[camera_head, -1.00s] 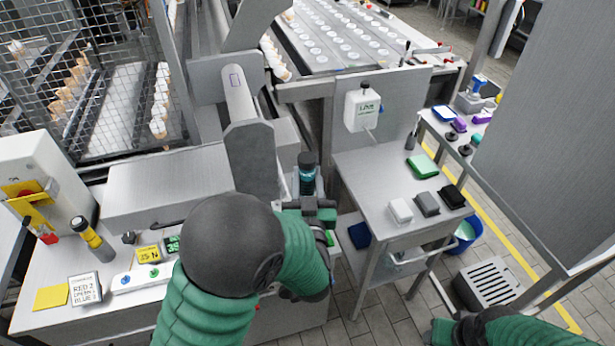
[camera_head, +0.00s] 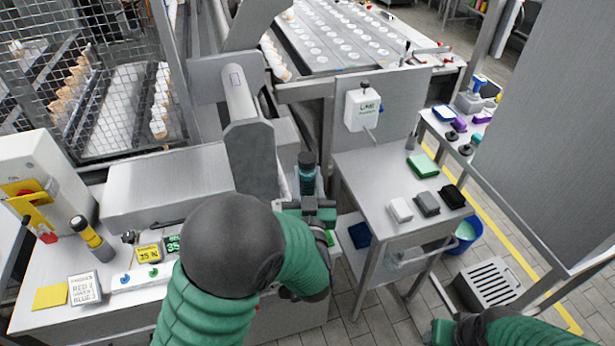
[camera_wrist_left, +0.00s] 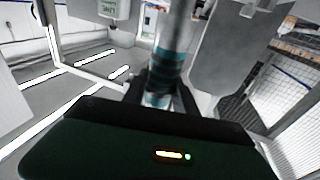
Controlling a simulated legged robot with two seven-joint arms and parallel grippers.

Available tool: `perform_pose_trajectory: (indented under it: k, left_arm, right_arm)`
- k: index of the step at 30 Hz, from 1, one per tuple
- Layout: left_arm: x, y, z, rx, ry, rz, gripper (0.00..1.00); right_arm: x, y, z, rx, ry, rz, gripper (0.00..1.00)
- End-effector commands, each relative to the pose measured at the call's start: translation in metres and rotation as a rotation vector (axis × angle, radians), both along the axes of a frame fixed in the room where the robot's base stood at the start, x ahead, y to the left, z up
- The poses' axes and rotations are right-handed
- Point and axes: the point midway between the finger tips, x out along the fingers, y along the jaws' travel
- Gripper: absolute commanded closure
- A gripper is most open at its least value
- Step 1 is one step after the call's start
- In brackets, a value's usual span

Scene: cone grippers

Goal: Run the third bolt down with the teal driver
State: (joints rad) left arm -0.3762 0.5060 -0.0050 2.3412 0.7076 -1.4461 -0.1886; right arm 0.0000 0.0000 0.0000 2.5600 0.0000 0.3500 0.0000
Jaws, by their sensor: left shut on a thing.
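The teal driver (camera_head: 307,176) stands about upright, dark at its top with a teal band. My left gripper (camera_head: 309,204) is shut around it, beside the grey upright arm of the machine. In the left wrist view the driver (camera_wrist_left: 172,62) rises between the two dark fingers (camera_wrist_left: 160,98). The driver's lower end and the bolts are hidden behind my gripper and forearm, so I cannot tell whether the tip touches a bolt. My right arm shows at the bottom right, with part of its green wrist end (camera_head: 441,332); its fingers cannot be made out.
A yellow-and-black tool (camera_head: 92,240), a yellow display (camera_head: 148,254) and a lettered card (camera_head: 84,288) are on the left bench. The steel side table (camera_head: 372,178) at right holds white, grey, black and green blocks. A wall dispenser (camera_head: 363,109) hangs above it.

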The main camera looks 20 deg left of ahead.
Motion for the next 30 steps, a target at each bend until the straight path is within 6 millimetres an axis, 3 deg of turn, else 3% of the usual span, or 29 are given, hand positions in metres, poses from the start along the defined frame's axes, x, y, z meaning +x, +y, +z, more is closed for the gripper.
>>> perform_pose_trajectory:
  k: [10,30]
  left_arm:
    - [-0.001,-0.001,-0.006,0.0,0.016,-0.002,1.0]
    - [-0.001,0.0,0.004,0.0,0.006,-0.001,1.0]
  right_arm:
    - [0.0,0.0,-0.001,0.0,0.0,0.0,0.5]
    - [0.0,0.0,0.003,0.0,0.0,0.0,0.5]
